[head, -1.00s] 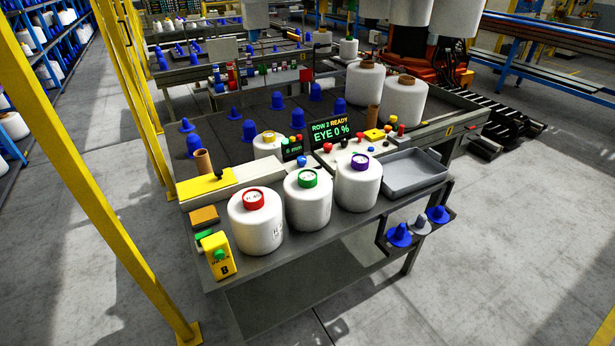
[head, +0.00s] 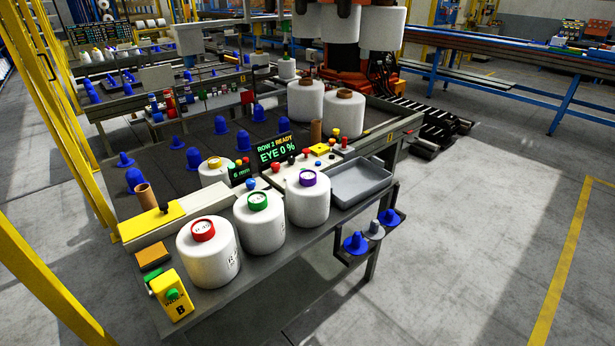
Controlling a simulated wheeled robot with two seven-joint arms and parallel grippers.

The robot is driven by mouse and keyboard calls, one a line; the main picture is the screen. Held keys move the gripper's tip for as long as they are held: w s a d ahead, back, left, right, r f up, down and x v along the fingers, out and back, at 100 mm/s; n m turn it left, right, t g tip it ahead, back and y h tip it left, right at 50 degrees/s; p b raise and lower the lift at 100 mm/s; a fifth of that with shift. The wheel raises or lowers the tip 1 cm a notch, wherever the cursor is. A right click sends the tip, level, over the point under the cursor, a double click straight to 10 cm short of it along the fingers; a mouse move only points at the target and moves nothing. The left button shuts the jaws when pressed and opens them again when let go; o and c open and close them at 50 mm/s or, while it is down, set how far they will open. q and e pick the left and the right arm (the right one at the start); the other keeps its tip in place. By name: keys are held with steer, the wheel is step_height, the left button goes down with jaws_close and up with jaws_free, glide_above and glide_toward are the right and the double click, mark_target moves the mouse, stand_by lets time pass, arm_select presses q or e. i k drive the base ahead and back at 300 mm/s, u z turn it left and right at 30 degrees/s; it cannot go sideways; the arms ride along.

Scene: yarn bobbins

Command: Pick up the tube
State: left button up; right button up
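Two bare brown cardboard tubes stand upright. One tube (head: 145,197) is at the left, behind the yellow block on the white ledge. The other tube (head: 316,132) is farther back, right of the dark display. I cannot tell which one the task means. The lower ends of both are partly hidden by things in front. Neither of my grippers is in view.
White bobbins with red (head: 207,262), green (head: 259,229) and purple (head: 308,204) tops stand along the table's front. A grey tray (head: 361,194) is at right, with blue cones (head: 355,243) below it. Open floor (head: 470,230) lies to the right.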

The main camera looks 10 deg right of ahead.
mark_target(316, 136)
steer(key=z, duration=0.6)
steer(key=k, duration=1.35)
steer(key=z, duration=0.8)
steer(key=i, duration=1.2)
steer(key=z, duration=0.45)
steer(key=i, duration=4.65)
steer(key=u, duration=0.6)
steer(key=i, duration=1.1)
steer(key=u, duration=1.85)
steer(key=i, duration=1.15)
steer(key=u, duration=0.85)
